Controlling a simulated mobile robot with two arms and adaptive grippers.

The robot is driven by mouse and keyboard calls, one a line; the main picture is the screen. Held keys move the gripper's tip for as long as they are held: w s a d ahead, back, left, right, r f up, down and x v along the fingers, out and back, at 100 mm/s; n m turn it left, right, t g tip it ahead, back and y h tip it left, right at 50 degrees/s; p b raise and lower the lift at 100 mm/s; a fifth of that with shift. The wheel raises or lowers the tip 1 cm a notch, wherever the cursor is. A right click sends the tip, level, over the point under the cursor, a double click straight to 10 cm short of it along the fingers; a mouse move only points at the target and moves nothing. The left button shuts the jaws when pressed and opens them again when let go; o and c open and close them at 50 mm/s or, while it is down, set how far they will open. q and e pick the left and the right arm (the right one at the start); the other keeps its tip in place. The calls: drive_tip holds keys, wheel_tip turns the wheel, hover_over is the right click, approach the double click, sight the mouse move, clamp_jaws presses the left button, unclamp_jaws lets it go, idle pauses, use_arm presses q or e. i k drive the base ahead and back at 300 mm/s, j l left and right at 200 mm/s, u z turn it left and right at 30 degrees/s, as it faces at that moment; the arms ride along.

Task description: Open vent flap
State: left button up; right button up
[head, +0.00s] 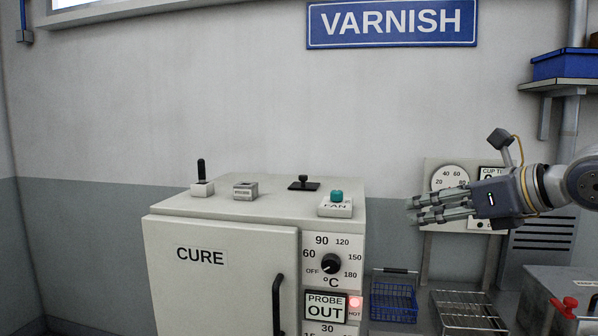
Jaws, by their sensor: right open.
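The white cure oven (168,240) stands at the lower left with its door closed. On its top are a black upright lever on a pale block (201,179), a small grey slotted box (245,190) and a black plate with a knob (304,184). No part is labelled as the vent flap, so I cannot tell which one it is. My right gripper (412,211) is open and empty, pointing left, to the right of the oven and apart from it. My left gripper is out of view.
A green FAN button (337,196) sits at the oven top's right front corner. A temperature dial (331,264) and a lit red HOT lamp (355,303) are on its front. A gauge panel (449,180) is behind my right gripper. A blue wire basket (393,300) and rack (466,313) stand below.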

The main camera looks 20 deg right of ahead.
sight(303, 186)
drive_tip(key=i, duration=1.45)
